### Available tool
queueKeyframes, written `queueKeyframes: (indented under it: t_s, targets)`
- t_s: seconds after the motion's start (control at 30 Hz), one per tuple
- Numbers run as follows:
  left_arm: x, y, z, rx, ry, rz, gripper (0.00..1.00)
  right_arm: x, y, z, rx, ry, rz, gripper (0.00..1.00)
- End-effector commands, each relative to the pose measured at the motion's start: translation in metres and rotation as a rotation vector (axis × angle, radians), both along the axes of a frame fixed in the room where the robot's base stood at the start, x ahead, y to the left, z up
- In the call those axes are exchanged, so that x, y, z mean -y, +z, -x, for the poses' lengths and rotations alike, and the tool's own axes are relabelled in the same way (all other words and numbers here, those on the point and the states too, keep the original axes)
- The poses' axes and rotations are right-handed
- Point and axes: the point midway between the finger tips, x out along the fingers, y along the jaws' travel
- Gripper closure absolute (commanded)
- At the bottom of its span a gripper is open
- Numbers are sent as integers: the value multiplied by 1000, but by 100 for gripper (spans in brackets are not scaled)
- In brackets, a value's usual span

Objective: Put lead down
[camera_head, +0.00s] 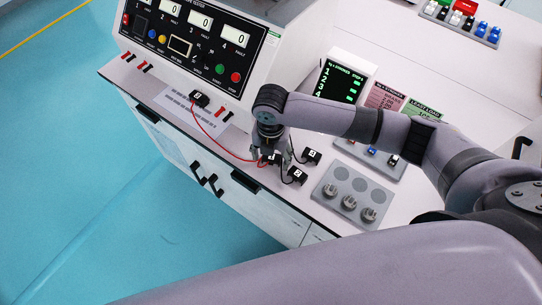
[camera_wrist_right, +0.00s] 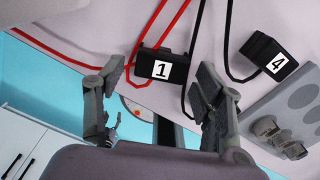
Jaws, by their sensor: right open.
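My right gripper (camera_head: 270,152) points down over the front edge of the white bench. In the wrist view its two fingers (camera_wrist_right: 160,95) are apart, with nothing between their tips. A black block labelled 1 (camera_wrist_right: 163,66) lies just beyond the fingertips, and a block labelled 4 (camera_wrist_right: 270,55) lies to its right. A red lead (camera_head: 215,137) runs across the bench from a black block (camera_head: 200,100) toward the gripper; red lead also shows in the wrist view (camera_wrist_right: 172,22). Black leads (camera_wrist_right: 195,55) run beside block 1. My left gripper is not in view.
A grey tray with round knobs (camera_head: 350,196) sits right of the gripper. More black blocks (camera_head: 294,176) lie close by. Cabinet handles (camera_head: 205,183) and the blue floor (camera_head: 80,180) are in front.

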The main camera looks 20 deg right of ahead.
Motion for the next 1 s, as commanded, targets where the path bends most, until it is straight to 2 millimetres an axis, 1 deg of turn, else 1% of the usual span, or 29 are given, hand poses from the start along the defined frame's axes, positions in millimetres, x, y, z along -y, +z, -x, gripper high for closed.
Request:
queueKeyframes:
  t_s: [0.17,0.3,0.4,0.53,0.7,1.0]
  targets:
    - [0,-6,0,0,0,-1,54,0,32,-2,6,1,-1,37]
    - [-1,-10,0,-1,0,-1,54,0,63,-2,6,2,-1,37]
    - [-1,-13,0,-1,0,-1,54,0,83,-2,5,1,-2,37]
    - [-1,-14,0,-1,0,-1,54,0,103,-1,4,0,0,37]
    - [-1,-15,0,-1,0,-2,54,0,115,-1,1,-1,0,37]
    - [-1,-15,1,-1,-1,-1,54,0,116,0,1,-1,0,37]
